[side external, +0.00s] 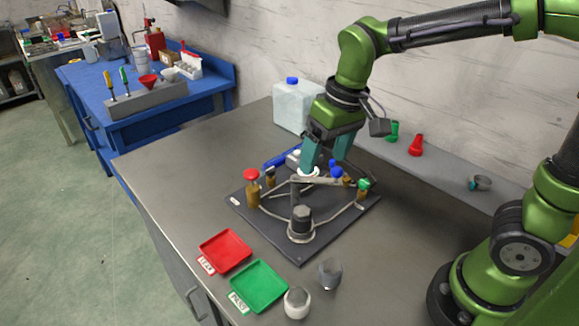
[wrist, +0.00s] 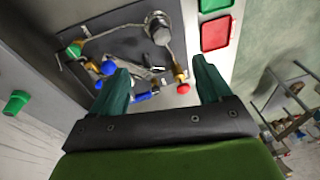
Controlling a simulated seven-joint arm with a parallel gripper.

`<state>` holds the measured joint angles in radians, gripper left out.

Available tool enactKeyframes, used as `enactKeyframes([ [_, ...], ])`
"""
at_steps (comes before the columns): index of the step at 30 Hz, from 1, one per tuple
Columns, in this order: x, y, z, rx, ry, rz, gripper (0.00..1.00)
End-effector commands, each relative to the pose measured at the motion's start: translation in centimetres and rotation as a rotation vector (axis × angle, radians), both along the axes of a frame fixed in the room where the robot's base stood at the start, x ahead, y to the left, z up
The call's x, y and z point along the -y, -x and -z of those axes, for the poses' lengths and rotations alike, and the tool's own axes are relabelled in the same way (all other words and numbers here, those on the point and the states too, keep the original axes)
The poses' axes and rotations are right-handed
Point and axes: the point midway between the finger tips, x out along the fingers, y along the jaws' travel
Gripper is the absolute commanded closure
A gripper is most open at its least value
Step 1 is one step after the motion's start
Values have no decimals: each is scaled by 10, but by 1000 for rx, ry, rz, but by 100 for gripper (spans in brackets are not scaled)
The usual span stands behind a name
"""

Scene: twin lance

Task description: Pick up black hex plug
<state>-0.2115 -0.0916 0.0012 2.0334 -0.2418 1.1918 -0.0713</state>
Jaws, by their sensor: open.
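A black hex-topped plug (side external: 301,216) stands upright in a round seat at the front of the dark fixture plate (side external: 262,222). In the wrist view the plug (wrist: 157,24) is at the top centre, beyond the fingertips. My gripper (side external: 326,162) is open with teal fingers pointing down over the back part of the fixture, behind the plug and apart from it. In the wrist view nothing shows held between the fingertips (wrist: 160,70). A dark grey piece (side external: 330,272) and a pale dark-topped piece (side external: 297,302) stand on the table in front.
The fixture carries pipes, a red-topped valve (side external: 251,177), a green knob (side external: 364,184) and blue knobs near my fingers. A red tray (side external: 225,249) and a green tray (side external: 259,286) lie in front. A white canister (side external: 292,106) stands behind. The table's left part is clear.

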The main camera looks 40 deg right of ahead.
Motion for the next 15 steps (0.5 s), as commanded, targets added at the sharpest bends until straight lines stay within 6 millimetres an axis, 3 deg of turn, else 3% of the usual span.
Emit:
enactKeyframes([
  [6,-17,-37,8,-138,102,-79,22],
  [10,-14,-38,-2,-154,119,-80,22],
  [15,-13,-35,23,-169,120,-84,22],
])
